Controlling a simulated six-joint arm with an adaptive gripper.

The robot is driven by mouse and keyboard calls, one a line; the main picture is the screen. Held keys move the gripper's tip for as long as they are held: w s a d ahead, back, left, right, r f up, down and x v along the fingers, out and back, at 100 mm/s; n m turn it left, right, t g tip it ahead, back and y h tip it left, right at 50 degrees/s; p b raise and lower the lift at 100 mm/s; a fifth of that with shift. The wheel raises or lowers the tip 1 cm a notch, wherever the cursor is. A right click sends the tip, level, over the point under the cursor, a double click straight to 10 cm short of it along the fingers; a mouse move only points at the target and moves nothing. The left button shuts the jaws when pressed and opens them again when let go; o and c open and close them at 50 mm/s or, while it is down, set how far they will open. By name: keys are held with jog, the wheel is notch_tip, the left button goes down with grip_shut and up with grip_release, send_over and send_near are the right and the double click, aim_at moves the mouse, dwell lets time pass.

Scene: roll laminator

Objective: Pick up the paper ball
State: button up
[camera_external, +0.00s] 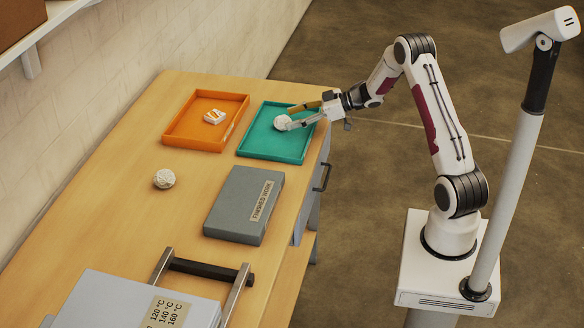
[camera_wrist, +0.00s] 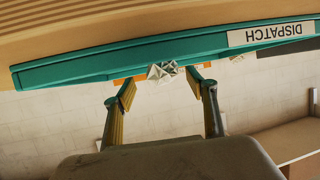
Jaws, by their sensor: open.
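A white crumpled paper ball (camera_external: 282,122) is at the teal tray (camera_external: 254,150), by my fingertips. In the wrist view, this ball (camera_wrist: 160,71) shows between the two fingertips, partly cut off by the tray's rim. My gripper (camera_external: 289,116) is open and reaches in over the tray from the right, low and nearly level. Its two fingers (camera_wrist: 160,80) are spread apart in the wrist view. Whether they touch the ball, I cannot tell.
The tray's rim carries a DISPATCH label (camera_wrist: 270,33). An orange tray (camera_external: 177,137) holding a small white and orange item (camera_external: 214,116) stands to the left. A grey box (camera_external: 240,190) labelled FINISHED WORK and the laminator (camera_external: 130,302) are nearer the camera. Bare tabletop surrounds the second ball.

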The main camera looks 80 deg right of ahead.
aim_at(289, 119)
jog(key=shift+a+x, duration=0.15)
jog(key=shift+x, duration=0.9)
jog(key=shift+a+x, duration=0.1)
jog(key=shift+x, duration=0.95)
jog(key=c, duration=1)
